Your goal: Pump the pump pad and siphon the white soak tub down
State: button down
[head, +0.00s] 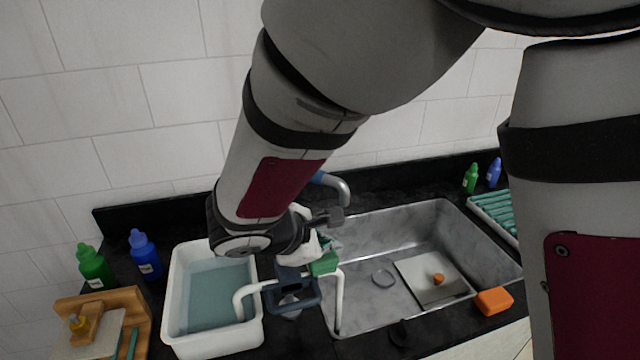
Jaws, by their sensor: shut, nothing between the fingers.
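The white soak tub (172,315) stands on the dark counter left of the sink, with blue-green water in it. A white siphon tube (245,291) bends down into the tub at its right side. A white tube end (339,300) hangs over the sink's left side, below a green block (323,264). A dark blue-grey frame (308,304) sits between tub and sink; I cannot tell whether it is the pump pad's holder. My gripper (291,272) is shut and empty above it, pointing down. My arm and gripper partly hide this area, and contact is unclear.
The metal sink (440,220) holds a pale board (415,272) with a small orange thing on it and a ring (383,278). An orange block (494,301) lies at its front edge. Bottles (145,257) and a wooden rack (138,300) stand left.

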jog(key=shift+f+b, duration=0.7)
jog(key=shift+f, duration=0.35)
dwell(1.0)
jog(key=shift+r+p, duration=0.9)
jog(key=shift+r, duration=0.6)
jog(key=shift+f, duration=0.2)
jog(key=shift+f+b, duration=0.25)
jog(key=shift+b, duration=0.1)
jog(key=shift+f+b, duration=0.7)
jog(key=shift+f, duration=0.35)
dwell(0.9)
dwell(0.4)
jog(key=shift+r+p, duration=0.9)
jog(key=shift+r, duration=0.6)
